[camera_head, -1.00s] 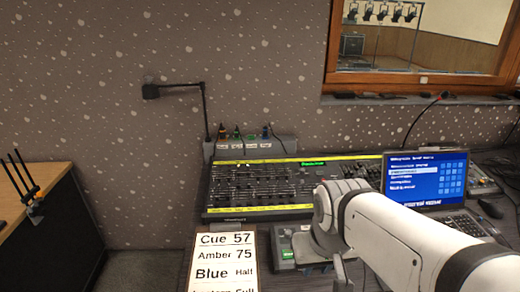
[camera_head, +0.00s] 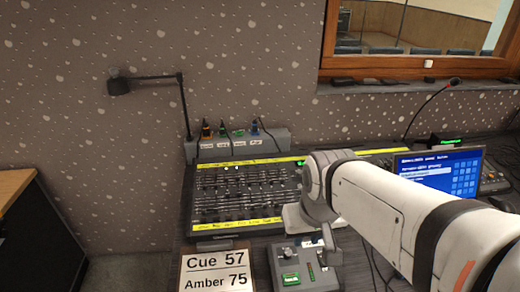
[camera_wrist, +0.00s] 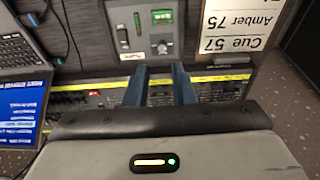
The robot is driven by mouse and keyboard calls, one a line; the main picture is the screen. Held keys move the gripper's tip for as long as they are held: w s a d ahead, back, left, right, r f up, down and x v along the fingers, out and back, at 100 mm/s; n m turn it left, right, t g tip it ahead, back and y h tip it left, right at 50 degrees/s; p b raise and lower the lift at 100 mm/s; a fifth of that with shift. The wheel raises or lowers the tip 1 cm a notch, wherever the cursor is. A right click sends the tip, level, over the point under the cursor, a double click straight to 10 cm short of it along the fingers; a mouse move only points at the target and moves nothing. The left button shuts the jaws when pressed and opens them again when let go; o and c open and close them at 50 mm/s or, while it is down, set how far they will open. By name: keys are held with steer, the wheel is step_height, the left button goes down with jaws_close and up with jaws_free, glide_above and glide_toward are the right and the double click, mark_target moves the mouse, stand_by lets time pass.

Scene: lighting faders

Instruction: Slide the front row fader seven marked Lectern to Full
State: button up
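The lighting desk (camera_head: 238,205) has rows of dark faders between two yellow label strips. The front label strip (camera_head: 238,224) runs along its near edge. The lettering is too small to read, so I cannot tell which fader is Lectern. The desk also shows in the wrist view (camera_wrist: 222,92), partly hidden by my gripper. My gripper (camera_wrist: 160,70) has its two blue-grey fingers apart with nothing between them, seen against the desk's label-strip edge. In the head view my arm covers the desk's right part.
A cue card (camera_head: 217,268) reading Cue 57, Amber 75 lies in front of the desk. A small grey box (camera_head: 305,268) stands beside it. A laptop (camera_head: 438,172) is at right, a bent lamp (camera_head: 150,82) at back left, and a plug box (camera_head: 238,146) behind the desk.

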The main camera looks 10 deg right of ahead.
steer(key=w+p, duration=0.2)
steer(key=w, duration=0.4)
steer(key=t+p, duration=0.1)
steer(key=p, duration=0.6)
glide_toward(276, 203)
steer(key=b+x, duration=0.3)
steer(key=x, duration=0.2)
steer(key=shift+f+b, duration=0.4)
steer(key=shift+f, duration=0.05)
steer(key=shift+b+x, duration=1)
steer(key=shift+x, duration=0.15)
steer(key=shift+w, duration=0.1)
steer(key=shift+c, duration=0.3)
steer(key=c, duration=0.4)
